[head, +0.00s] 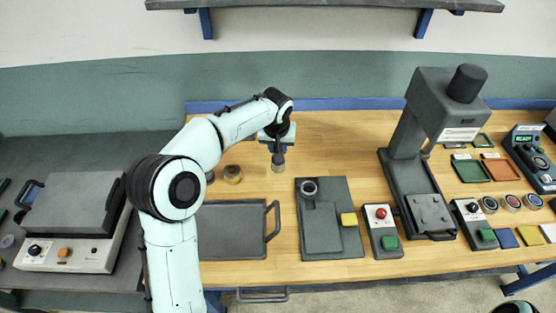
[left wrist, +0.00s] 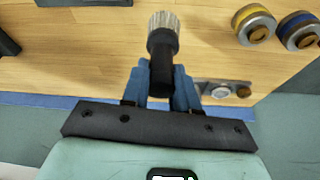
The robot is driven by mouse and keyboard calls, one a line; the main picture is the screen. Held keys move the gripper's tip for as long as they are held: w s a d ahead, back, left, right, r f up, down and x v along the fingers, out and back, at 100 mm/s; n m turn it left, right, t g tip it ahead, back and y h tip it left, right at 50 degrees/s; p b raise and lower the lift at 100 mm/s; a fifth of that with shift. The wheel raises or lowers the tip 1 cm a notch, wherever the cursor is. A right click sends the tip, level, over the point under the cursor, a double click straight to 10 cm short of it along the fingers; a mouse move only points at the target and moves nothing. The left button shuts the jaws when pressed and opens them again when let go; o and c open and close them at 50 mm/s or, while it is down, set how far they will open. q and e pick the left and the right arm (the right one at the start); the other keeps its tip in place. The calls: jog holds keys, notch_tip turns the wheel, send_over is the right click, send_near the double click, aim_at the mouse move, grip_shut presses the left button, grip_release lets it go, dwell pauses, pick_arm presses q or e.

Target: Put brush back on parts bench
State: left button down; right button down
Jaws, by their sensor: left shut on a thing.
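The brush has a dark handle and a pale grey ribbed head, seen in the left wrist view (left wrist: 162,42) and in the head view (head: 278,163). My left gripper (head: 277,143) is shut on its handle, with blue fingers on both sides in the left wrist view (left wrist: 164,82). The brush head points away from the gripper, toward the wooden bench top (head: 340,135). The brush is over the back part of the bench; whether it touches the wood I cannot tell. My right gripper is not in view.
A yellow-banded pot (head: 232,174) stands left of the brush; a blue-banded pot (left wrist: 298,30) is beside it. A dark tray (head: 232,230), a grey fixture plate (head: 343,194) and a press (head: 405,150) stand around. Bare wood lies right of the brush.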

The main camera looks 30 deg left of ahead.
pick_arm(q)
jog(key=shift+f+b, duration=0.3)
jog(key=shift+f, duration=2.5)
jog(key=shift+f, duration=0.1)
jog(key=c, duration=0.9)
grip_release()
jog(key=shift+o, duration=0.2)
jog(key=shift+s+r, duration=0.1)
jog(key=shift+r, duration=0.4)
jog(key=v, duration=1.1)
